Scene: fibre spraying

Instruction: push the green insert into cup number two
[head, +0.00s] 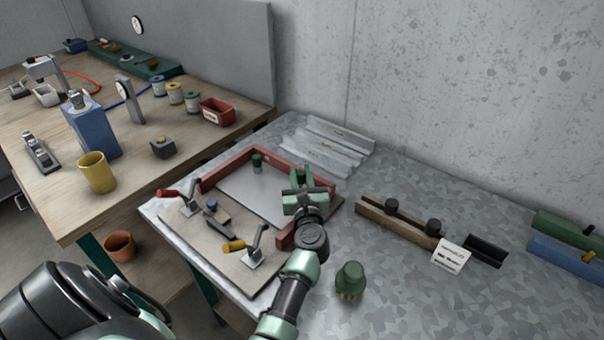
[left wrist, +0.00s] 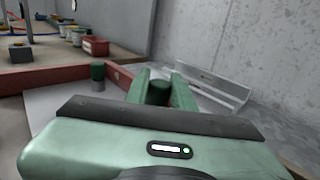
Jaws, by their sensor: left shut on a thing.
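My left gripper (head: 301,176) is over the back right part of the red-framed tray (head: 240,189). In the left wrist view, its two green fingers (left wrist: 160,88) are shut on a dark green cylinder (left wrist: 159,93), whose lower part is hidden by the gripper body. Another dark green cylinder (head: 257,160) stands upright at the back of the tray; it also shows in the left wrist view (left wrist: 97,76). I cannot tell which cylinder is the insert, and no cup number is readable. My right gripper is not in view.
Toggle clamps with red (head: 168,193) and yellow (head: 234,246) handles stand along the tray's front left.

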